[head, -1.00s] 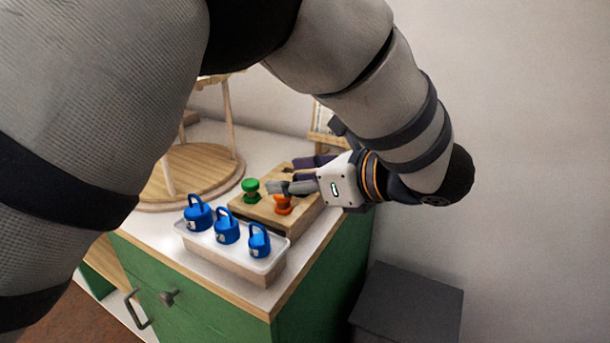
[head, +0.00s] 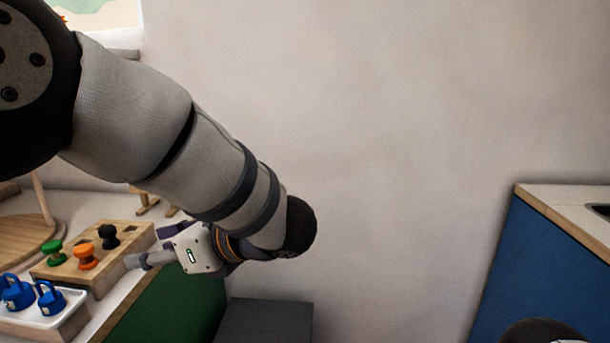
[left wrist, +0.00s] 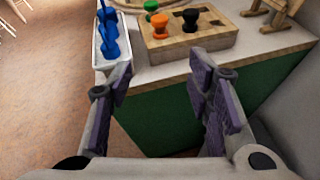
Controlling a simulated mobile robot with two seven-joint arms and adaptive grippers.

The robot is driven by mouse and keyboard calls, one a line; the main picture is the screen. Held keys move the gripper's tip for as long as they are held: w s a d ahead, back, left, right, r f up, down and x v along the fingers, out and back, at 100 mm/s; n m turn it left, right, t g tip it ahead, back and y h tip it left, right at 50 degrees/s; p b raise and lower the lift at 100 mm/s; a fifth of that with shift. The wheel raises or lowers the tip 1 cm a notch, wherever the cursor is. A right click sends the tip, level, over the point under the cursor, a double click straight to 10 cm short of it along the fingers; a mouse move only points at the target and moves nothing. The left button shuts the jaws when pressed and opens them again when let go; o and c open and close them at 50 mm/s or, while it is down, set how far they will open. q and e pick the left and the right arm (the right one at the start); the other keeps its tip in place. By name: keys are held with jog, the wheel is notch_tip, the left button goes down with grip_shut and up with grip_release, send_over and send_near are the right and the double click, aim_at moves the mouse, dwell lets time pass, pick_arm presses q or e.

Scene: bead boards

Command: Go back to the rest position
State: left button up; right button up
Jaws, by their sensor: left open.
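My left gripper (head: 150,248) is in the head view at the right side of a wooden board (head: 90,272). In the left wrist view its fingers (left wrist: 160,95) are spread apart with nothing between them, in front of the green cabinet's edge. The board carries a green knob (head: 53,251), an orange knob (head: 86,256) and a black knob (head: 108,236). My right gripper does not show in either view.
A white tray (head: 66,315) with blue padlock-like pieces (head: 50,297) stands beside the board on the green cabinet (head: 190,305). A dark grey box (head: 265,320) stands by the wall.

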pick_arm(q)
jog(key=a+f+m+t+h+p, duration=0.15)
jog(key=a+f+m+t, duration=0.25)
jog(key=f+m, duration=1)
jog(key=s+a+f+m+h, duration=0.1)
jog(key=s+f+m+h, duration=0.65)
jog(key=m, duration=0.75)
jog(key=s+d+f+m+g+h+p, duration=0.1)
jog(key=s+f+m+g, duration=0.1)
jog(key=s+f+m, duration=0.45)
jog(key=s+d+f+m+g+p, duration=0.1)
jog(key=s+f+m+g, duration=0.25)
jog(key=s, duration=0.55)
jog(key=s+d+m+g+h, duration=0.1)
jog(key=s+m, duration=0.4)
jog(key=s, duration=0.5)
jog(key=s+m+g+h, duration=0.2)
jog(key=s+m+g, duration=0.2)
jog(key=s, duration=0.6)
jog(key=shift+s+d+m, duration=0.25)
jog(key=shift+d+m, duration=0.1)
jog(key=shift+m, duration=0.25)
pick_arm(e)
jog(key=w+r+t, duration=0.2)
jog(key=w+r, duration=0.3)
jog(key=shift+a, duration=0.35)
